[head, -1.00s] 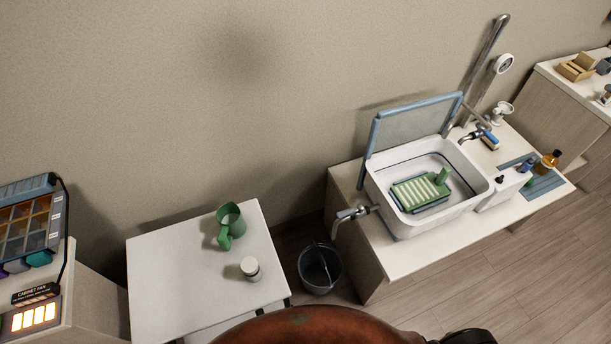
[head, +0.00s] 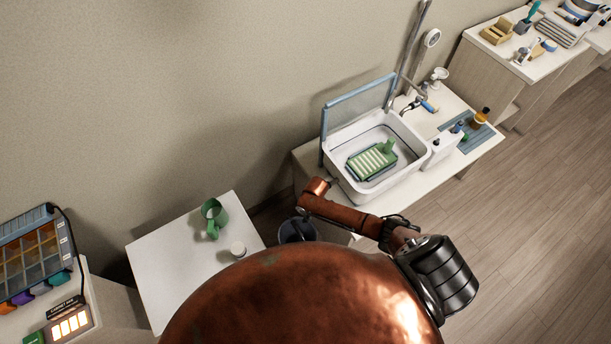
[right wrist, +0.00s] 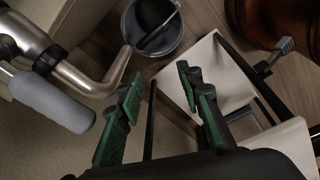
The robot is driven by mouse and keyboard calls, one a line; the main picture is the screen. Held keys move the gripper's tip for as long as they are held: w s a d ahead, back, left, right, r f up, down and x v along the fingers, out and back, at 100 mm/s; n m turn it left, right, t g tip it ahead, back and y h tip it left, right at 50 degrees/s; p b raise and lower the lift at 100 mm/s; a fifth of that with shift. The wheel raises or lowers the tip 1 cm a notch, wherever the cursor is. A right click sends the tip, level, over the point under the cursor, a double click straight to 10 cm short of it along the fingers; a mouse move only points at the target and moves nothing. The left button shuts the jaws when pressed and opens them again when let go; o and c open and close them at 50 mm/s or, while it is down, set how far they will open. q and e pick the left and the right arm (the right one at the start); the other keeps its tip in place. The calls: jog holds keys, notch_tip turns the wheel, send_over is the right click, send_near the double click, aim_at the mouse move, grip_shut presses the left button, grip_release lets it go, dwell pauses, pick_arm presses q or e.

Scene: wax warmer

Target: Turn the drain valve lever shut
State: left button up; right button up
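The drain valve pipe (right wrist: 104,84) is silver and bent, at the upper left of the right wrist view. Its lever (right wrist: 52,100) has a thick grey grip, slanting below the pipe. My right gripper (right wrist: 157,78) is open and empty; its green fingers stand apart, to the right of the lever and not touching it in the picture. In the head view the valve is mostly hidden behind my copper arm, beside the white basin (head: 343,183). My right gripper cannot be made out there, and my left gripper is not in view.
A dark bucket (head: 290,233) stands on the floor below the valve and also shows in the right wrist view (right wrist: 178,38). A small white table (head: 165,262) at left holds a green jug (head: 213,214) and a white jar (head: 238,249).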

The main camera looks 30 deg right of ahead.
pick_arm(q)
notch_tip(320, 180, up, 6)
jog(key=p, duration=0.4)
pick_arm(e)
jog(key=w+d+r+n, duration=0.1)
jog(key=w+r, duration=0.1)
jog(key=r, duration=0.3)
jog(key=w+r+n, duration=0.2)
jog(key=r, duration=0.3)
jog(key=w+d+r+n+g+h, duration=0.1)
jog(key=w+r+n, duration=0.1)
jog(key=r, duration=0.2)
jog(key=shift+w+d+r, duration=0.2)
jog(key=shift+d+r, duration=0.15)
jog(key=shift+r, duration=0.05)
jog(key=shift+f+b, duration=0.2)
jog(key=shift+b, duration=0.1)
notch_tip(320, 180, down, 8)
jog(key=b, duration=0.7)
jog(key=shift+b, duration=0.3)
jog(key=shift+r, duration=0.15)
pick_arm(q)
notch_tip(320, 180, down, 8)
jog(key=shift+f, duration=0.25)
pick_arm(e)
jog(key=shift+f, duration=0.2)
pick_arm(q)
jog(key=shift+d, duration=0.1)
